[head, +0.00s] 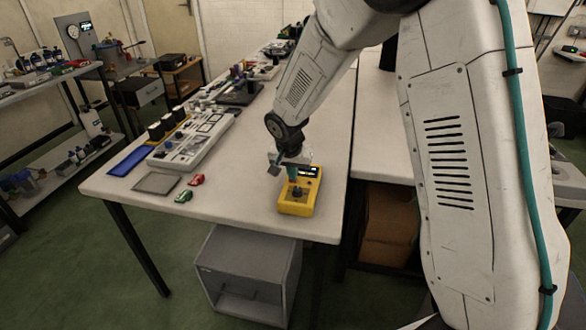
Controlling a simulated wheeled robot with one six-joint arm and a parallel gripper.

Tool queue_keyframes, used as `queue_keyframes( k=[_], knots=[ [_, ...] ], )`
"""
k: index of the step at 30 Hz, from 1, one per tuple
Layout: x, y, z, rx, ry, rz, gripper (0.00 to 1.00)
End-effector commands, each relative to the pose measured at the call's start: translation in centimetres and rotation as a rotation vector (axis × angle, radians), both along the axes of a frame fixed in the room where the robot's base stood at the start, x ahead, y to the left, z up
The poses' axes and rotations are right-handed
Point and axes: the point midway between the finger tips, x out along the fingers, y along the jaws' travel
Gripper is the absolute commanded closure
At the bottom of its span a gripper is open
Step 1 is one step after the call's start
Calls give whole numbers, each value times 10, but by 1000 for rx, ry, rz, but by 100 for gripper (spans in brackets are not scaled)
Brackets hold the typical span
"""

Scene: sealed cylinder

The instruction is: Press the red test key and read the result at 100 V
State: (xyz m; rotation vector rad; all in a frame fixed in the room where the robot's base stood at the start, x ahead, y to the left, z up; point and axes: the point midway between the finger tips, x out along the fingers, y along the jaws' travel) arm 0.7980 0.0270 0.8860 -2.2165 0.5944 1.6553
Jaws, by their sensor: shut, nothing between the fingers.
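A yellow tester (298,208) with a small dark display (308,171) at its far end sits on the pale table near the front edge. My gripper (296,190) is directly over the tester, pointing down at its face, shut and empty. The fingertips are very close to the face; I cannot tell whether they touch it. A dark knob or part shows just below the fingertips. The red test key cannot be made out, and the display's reading is too small to read.
Red and green clips (190,189) and a grey pad (156,183) lie left on the table (240,190). A white tray of parts (192,140) and a blue mat (131,161) are farther left. Bare tabletop lies between the clips and the tester.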

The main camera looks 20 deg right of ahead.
Motion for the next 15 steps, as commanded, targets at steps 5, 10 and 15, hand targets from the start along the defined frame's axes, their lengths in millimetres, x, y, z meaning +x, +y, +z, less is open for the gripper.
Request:
queue_keyframes(
  k=[5,10,15],
  knots=[
    [0,0,0,0,0,0,100],
    [0,0,-15,-1,2,-1,100],
    [-1,-1,-19,-1,5,-2,100]
  ],
)
